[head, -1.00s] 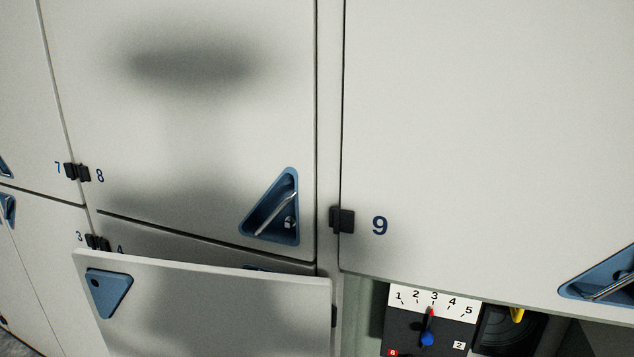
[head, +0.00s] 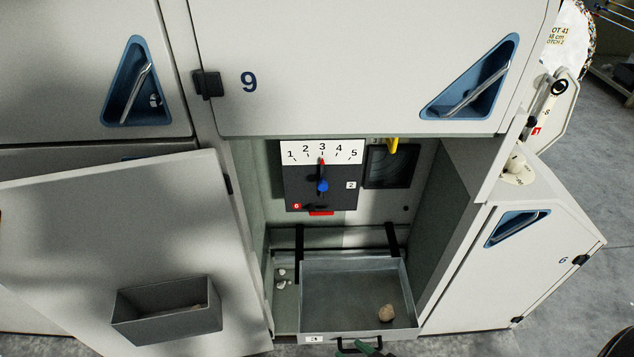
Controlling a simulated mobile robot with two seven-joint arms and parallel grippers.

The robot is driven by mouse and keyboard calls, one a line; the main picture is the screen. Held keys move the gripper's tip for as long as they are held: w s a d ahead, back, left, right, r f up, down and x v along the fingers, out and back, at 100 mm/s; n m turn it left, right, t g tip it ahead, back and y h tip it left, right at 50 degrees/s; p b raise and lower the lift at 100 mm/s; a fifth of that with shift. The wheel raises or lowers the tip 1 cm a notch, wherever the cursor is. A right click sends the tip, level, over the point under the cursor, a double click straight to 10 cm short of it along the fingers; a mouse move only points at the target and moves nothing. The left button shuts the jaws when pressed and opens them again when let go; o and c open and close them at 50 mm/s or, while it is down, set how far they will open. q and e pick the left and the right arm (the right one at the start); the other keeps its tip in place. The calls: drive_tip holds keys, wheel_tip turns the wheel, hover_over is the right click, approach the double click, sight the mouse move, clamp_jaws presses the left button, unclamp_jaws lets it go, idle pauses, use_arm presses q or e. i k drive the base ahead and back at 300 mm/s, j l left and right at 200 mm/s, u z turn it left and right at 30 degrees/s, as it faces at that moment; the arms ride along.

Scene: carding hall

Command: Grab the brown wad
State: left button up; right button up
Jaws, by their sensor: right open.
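A small brown wad (head: 386,313) lies in the front right part of a grey pull-out tray (head: 340,283), low in the open bay. My right gripper (head: 364,349) shows only in part at the bottom edge, as green tips by the tray's black front handle. It is open and in front of the tray, apart from the wad. Whether it touches the handle I cannot tell. My left gripper is not in view.
A grey bin (head: 168,318) on the open panel (head: 110,230) at left holds some brownish matter. White bits (head: 281,279) lie left of the tray. Door 9 (head: 360,60) overhangs the bay. A dial panel (head: 322,178) is behind; cabinet 6 (head: 510,250) stands right.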

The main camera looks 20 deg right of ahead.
sight(386, 312)
drive_tip(key=z, duration=1.35)
